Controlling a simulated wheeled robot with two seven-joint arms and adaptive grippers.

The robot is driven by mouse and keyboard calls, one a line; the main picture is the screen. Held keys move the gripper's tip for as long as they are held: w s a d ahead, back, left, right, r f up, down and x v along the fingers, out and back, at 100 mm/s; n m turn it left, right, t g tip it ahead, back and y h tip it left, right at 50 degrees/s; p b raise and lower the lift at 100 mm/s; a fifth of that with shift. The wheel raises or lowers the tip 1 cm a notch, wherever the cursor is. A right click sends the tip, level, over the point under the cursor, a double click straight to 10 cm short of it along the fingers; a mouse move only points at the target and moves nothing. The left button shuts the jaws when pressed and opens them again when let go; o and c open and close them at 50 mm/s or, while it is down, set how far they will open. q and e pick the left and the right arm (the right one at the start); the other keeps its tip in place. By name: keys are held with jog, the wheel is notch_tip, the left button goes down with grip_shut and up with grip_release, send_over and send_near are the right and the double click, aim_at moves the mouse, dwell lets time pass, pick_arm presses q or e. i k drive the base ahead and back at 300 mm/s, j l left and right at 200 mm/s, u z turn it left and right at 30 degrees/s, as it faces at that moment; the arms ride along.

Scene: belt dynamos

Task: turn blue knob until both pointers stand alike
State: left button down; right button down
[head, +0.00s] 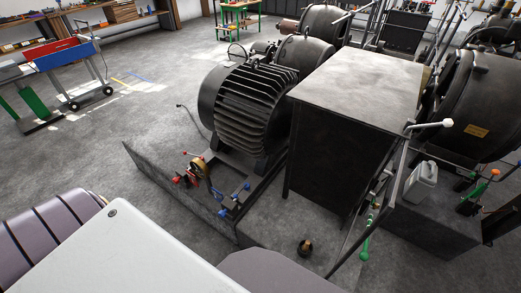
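Small blue knobs show on the low fitting in front of the finned motor (250,105): one blue knob (246,187) at the right and another blue part (223,212) lower down. I cannot tell which one is the task's blue knob. Red knobs (177,180) sit beside them on the left, near a brass-coloured round part (198,167). No pointers can be made out at this size. Neither of my grippers is in view.
A large dark cabinet (340,165) stands right of the motor. More dynamos (472,105), a metal rail (405,160) and a white jerrycan (421,182) are at right. A small dark object (305,248) is in front. A trolley (75,62) stands far left; open floor lies between.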

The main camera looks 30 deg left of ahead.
aim_at(223, 214)
jog(key=u, duration=1.65)
